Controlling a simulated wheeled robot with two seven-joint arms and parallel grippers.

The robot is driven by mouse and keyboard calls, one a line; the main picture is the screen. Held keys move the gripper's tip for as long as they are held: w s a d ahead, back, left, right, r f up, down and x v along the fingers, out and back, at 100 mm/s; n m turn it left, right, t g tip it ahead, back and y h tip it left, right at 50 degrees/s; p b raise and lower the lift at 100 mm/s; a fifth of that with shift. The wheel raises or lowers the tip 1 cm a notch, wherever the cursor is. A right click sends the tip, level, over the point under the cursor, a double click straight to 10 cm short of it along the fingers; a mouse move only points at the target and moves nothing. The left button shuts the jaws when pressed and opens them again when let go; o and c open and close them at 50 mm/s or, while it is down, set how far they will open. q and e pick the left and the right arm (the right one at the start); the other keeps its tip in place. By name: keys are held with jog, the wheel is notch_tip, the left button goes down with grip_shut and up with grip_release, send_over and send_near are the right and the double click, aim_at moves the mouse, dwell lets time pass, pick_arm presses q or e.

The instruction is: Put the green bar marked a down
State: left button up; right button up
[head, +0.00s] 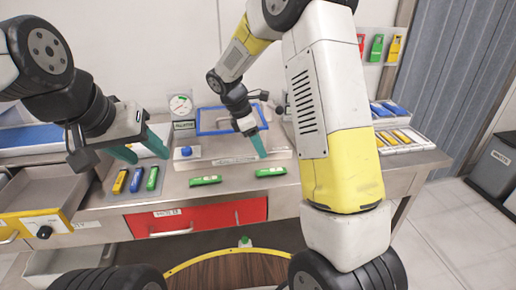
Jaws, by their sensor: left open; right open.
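Two green bars lie flat and apart on the front of the metal worktop: a left green bar (205,180) and a right green bar (271,172). A third green bar (152,179) stands in a row at the left. The letters are too small to read, so I cannot tell which is marked a. My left gripper (138,149) is open and empty above the row of bars, its teal fingers spread. My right gripper (261,138) is open, with a teal finger above and behind the right green bar, which it does not hold.
A blue bar (136,180) and a yellow bar (120,182) stand beside the third green bar. A blue-framed box (222,148) and a gauge (181,105) are behind. A drawer (40,205) is at left, a red panel (190,219) below. Trays of bars (400,138) are at right.

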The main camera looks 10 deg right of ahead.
jog(key=s+d+r+m+t+y, duration=0.25)
jog(key=s+r+m, duration=0.55)
jog(key=s+r, duration=0.4)
jog(key=s+r+m+t+y, duration=0.3)
jog(key=s+m, duration=0.6)
jog(key=s, duration=0.3)
jog(key=shift+s+r+m+y, duration=0.15)
jog(key=shift+r+m+y, duration=0.35)
jog(key=shift+r, duration=0.35)
jog(key=shift+d+t, duration=0.1)
jog(key=shift+t, duration=0.15)
